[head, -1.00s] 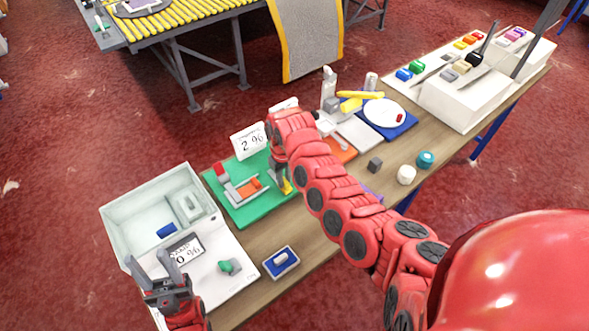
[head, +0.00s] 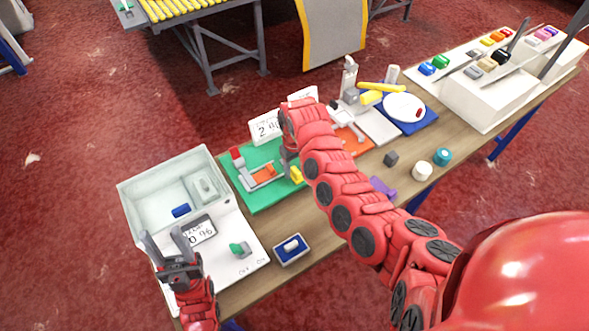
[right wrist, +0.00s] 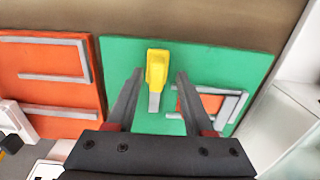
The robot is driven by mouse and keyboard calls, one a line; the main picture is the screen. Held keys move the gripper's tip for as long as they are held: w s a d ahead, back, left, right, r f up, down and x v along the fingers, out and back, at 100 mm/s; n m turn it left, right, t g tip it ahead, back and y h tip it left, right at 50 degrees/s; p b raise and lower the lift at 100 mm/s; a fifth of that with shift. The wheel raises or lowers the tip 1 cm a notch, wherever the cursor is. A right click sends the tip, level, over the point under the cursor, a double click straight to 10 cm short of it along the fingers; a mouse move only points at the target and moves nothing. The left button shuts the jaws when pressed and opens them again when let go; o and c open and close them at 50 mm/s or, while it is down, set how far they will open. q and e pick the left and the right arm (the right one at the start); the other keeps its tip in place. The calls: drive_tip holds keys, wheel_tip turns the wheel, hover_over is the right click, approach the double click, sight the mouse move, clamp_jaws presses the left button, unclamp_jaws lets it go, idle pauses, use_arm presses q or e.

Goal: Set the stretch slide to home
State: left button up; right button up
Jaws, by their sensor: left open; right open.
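A green board (head: 262,196) lies on the bench. It carries a yellow handle (head: 297,175) on a short grey bar and an orange piece in a grey frame (head: 263,176). I cannot tell which of these is the stretch slide. In the right wrist view the yellow handle (right wrist: 157,68) appears between the fingertips of my right gripper (right wrist: 160,73). The fingers are open and apart from it on both sides; its depth between them is unclear. In the head view my right arm partly hides that gripper. My left gripper (head: 168,243) is open and empty over the white tray station.
The white tray (head: 133,205) holds a blue block (head: 181,210). An orange board (right wrist: 45,75) adjoins the green one. A grey cube (head: 391,158), white roll (head: 422,170) and teal roll (head: 443,157) stand right of my arm.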

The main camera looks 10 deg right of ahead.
sight(294, 171)
wheel_tip(294, 171, up, 5)
drive_tip(key=shift+b, duration=1)
wheel_tip(294, 171, up, 12)
drive_tip(key=p, duration=0.1)
drive_tip(key=shift+s, duration=0.1)
